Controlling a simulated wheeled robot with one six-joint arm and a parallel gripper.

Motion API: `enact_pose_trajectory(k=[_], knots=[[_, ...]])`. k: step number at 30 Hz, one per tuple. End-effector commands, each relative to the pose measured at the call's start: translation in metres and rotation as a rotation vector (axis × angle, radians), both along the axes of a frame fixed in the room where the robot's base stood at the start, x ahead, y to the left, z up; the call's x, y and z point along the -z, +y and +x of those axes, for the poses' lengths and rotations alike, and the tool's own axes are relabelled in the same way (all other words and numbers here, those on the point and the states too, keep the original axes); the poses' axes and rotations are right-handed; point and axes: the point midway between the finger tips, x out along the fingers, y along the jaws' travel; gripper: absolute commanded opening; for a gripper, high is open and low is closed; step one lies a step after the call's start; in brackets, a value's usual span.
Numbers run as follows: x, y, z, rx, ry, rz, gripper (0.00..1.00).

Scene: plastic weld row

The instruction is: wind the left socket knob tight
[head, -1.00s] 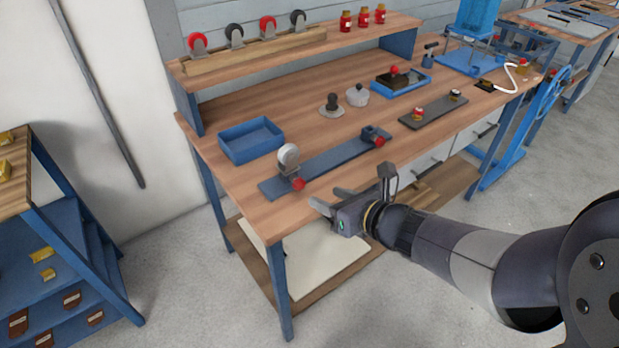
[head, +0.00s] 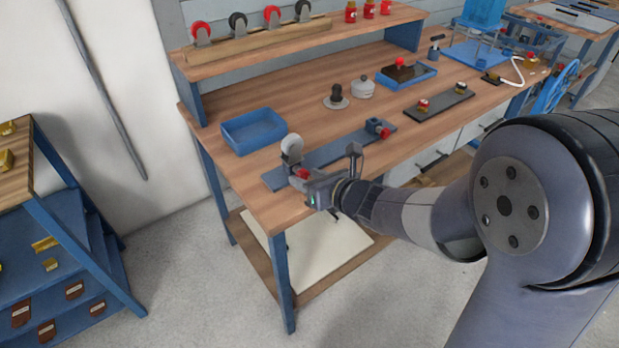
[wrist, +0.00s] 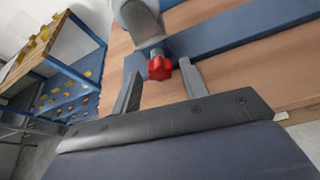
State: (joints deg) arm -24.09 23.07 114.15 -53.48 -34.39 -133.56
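The left socket knob is a red lobed knob (wrist: 160,68) on the left end of the blue rail (head: 330,152). In the head view the knob (head: 302,172) is partly covered by my gripper. A grey-white caster wheel (head: 292,149) stands in the socket just behind it. My gripper (wrist: 160,86) is open. In the wrist view its two fingers point at the knob, one to each side, and the knob sits at or just past the fingertips. I cannot tell whether a finger touches it. In the head view my gripper (head: 318,184) is at the table's front edge.
A second socket with a red knob (head: 383,132) is at the rail's right end. A blue tray (head: 253,134) stands behind the rail on the left. A dark plate (head: 438,103) with two small jars lies to the right. The workbench front (head: 270,216) is bare.

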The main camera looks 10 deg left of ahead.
Motion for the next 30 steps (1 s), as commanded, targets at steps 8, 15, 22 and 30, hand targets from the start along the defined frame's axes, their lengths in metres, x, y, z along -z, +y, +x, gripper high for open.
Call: enact_pose_trajectory(k=[8,15,22,30], knots=[[-0.0001,-0.0003,-0.0001,0.0,0.0,0.0,0.19],[-0.0001,-0.0003,-0.0001,0.0,0.0,0.0,0.03],[0.0,-0.0011,0.0005,0.002,0.029,0.023,0.03],[0.0007,-0.0023,0.0018,0.003,0.147,0.124,0.03]])
